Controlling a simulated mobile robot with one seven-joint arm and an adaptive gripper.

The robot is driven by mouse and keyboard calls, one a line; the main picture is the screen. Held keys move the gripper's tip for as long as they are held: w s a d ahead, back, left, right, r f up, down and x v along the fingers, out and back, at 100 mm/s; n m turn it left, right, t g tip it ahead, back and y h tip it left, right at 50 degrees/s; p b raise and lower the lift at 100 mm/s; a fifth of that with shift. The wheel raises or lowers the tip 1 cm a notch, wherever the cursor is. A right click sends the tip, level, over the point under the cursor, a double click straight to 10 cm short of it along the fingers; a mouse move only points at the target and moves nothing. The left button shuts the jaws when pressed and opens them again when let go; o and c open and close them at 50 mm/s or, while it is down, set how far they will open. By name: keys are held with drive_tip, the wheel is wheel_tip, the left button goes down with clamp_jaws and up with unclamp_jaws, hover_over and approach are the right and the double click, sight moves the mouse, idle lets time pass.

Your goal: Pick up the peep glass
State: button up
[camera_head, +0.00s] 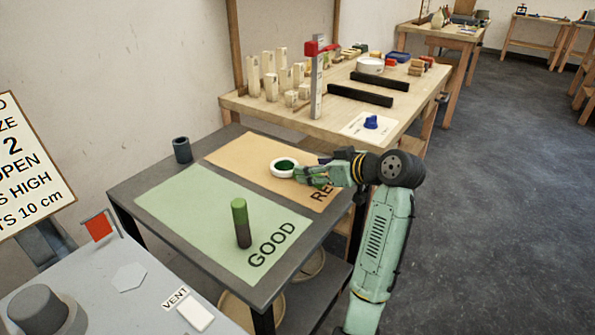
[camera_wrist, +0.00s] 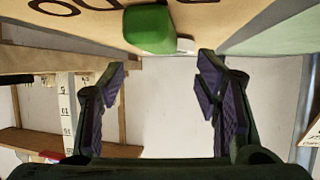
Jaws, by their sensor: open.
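I cannot tell for sure which thing is the peep glass. A white ring with a dark green middle (camera_head: 273,167) lies on the orange mat (camera_head: 240,157), just left of my gripper's tips. My gripper (camera_head: 303,173) is low over that mat and looks level. In the wrist view my gripper (camera_wrist: 162,70) has its fingers wide apart with nothing between them. A green rounded block (camera_wrist: 149,30) shows beyond the fingertips, against the orange mat. A green and dark cylinder (camera_head: 241,222) stands upright on the green "GOOD" mat (camera_head: 190,215).
A dark cup (camera_head: 182,150) stands at the grey table's back left corner. A wooden bench (camera_head: 430,85) behind holds pale blocks, black bars and a post with a red top (camera_head: 317,80). A grey surface with a small red flag (camera_head: 98,227) is at the front left. Floor at right is clear.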

drive_tip(key=p+x, duration=0.1)
drive_tip(key=x, duration=0.4)
drive_tip(key=shift+f+p, duration=0.1)
drive_tip(key=shift+p, duration=0.2)
drive_tip(key=shift+c, duration=0.4)
clamp_jaws()
